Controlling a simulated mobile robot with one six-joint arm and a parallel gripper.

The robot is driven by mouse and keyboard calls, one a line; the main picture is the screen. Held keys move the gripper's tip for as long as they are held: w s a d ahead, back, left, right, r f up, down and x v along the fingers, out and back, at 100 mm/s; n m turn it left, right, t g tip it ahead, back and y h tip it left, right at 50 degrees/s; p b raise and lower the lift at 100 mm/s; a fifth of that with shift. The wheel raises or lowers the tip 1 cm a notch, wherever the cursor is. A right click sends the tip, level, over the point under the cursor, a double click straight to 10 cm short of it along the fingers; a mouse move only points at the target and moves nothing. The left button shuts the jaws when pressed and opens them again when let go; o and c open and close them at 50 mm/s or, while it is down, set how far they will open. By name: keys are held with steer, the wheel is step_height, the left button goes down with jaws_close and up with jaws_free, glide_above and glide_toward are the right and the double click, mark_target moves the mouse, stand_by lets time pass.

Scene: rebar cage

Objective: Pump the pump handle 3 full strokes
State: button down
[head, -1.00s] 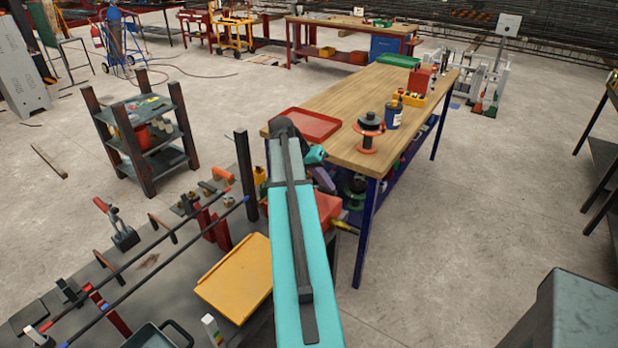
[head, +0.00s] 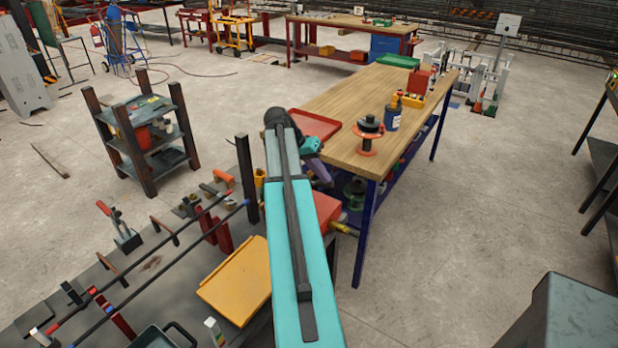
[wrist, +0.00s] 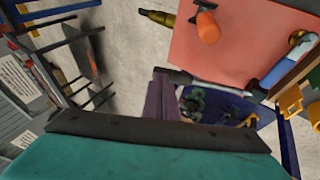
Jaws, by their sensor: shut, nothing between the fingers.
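My gripper (head: 320,174) is purple and shows small beyond the end of my teal arm in the head view, near the wooden bench's front left corner. In the wrist view its narrow fingers (wrist: 162,97) look closed and empty. A dark bar (wrist: 215,83) runs beside the fingertips along the edge of a red surface; it may be the pump handle, but I cannot tell, nor whether the fingers touch it. A red box (head: 327,212) with a yellow-and-dark fitting sits partly behind my arm in the head view. I cannot make out the pump clearly.
The wooden bench (head: 390,105) holds a red tray (head: 314,126), a spool (head: 367,133) and a blue can (head: 393,117). The grey work table (head: 165,275) at left carries rods, a yellow tray (head: 236,280) and a red-handled tool (head: 117,216). Open floor lies at right.

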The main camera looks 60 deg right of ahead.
steer(key=shift+w+r+p, duration=0.25)
steer(key=shift+r+p, duration=0.1)
steer(key=shift+r, duration=0.4)
steer(key=shift+w+r+p, duration=0.25)
steer(key=shift+r+p, duration=0.05)
steer(key=shift+r, duration=0.4)
steer(key=shift+f, duration=0.15)
steer(key=shift+s+f+b, duration=0.3)
steer(key=shift+s+f, duration=0.05)
steer(key=shift+f, duration=0.25)
